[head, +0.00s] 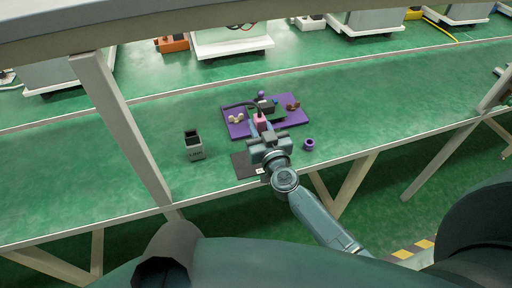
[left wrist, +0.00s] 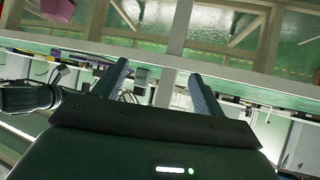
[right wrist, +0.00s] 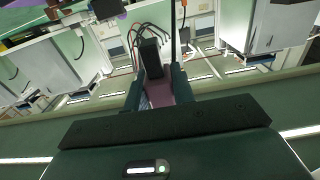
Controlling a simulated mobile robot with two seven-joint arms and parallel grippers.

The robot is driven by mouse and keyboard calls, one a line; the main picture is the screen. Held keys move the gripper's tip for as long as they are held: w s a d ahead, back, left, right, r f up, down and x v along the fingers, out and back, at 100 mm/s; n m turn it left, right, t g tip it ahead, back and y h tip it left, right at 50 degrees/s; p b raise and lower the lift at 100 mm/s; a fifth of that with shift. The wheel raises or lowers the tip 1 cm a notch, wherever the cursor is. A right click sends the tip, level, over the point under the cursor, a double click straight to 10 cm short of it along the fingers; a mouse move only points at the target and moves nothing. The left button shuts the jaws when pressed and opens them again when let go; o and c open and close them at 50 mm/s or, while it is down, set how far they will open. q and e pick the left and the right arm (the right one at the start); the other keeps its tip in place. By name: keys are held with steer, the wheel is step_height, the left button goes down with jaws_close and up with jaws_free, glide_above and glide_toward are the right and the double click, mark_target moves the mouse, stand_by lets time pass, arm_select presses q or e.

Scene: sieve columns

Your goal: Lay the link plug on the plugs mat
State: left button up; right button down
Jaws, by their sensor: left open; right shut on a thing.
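My right gripper (head: 261,124) is shut on a pink piece (head: 260,121), probably the link plug, in front of the purple tray. In the right wrist view the pink piece (right wrist: 160,94) with a black block-like top (right wrist: 151,58) sits between the fingers. A dark mat (head: 241,167) with a small white label lies at the bench's front edge, partly hidden by my right arm; I cannot read whether it is the plugs mat. My left gripper (left wrist: 160,88) is open and empty in the left wrist view, and outside the head view.
The purple tray (head: 235,129) holds cream pieces (head: 236,118), a brown piece (head: 293,106) and a black block with a cable. A bench post (head: 125,130) rises left. Green bench around is clear.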

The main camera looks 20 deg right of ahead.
steer(key=f+b, duration=0.2)
steer(key=f, duration=0.1)
steer(key=f+b, duration=0.1)
steer(key=f, duration=0.1)
steer(key=shift+s, duration=0.25)
steer(key=shift+f+b, duration=0.45)
steer(key=shift+b, duration=0.05)
step_height(320, 180, down, 3)
steer(key=shift+d+f+b, duration=0.1)
steer(key=shift+f+b, duration=0.05)
steer(key=shift+b, duration=1.1)
arm_select(q)
steer(key=shift+w+d+f+t+h, duration=0.1)
steer(key=shift+d+f+t+h, duration=0.15)
steer(key=shift+d+f, duration=0.35)
steer(key=shift+w+d+f+t+h, duration=0.15)
steer(key=shift+d+f+h, duration=0.2)
steer(key=shift+f, duration=0.3)
steer(key=shift+s, duration=0.1)
arm_select(e)
steer(key=c, duration=1.2)
jaws_free()
steer(key=shift+o, duration=0.2)
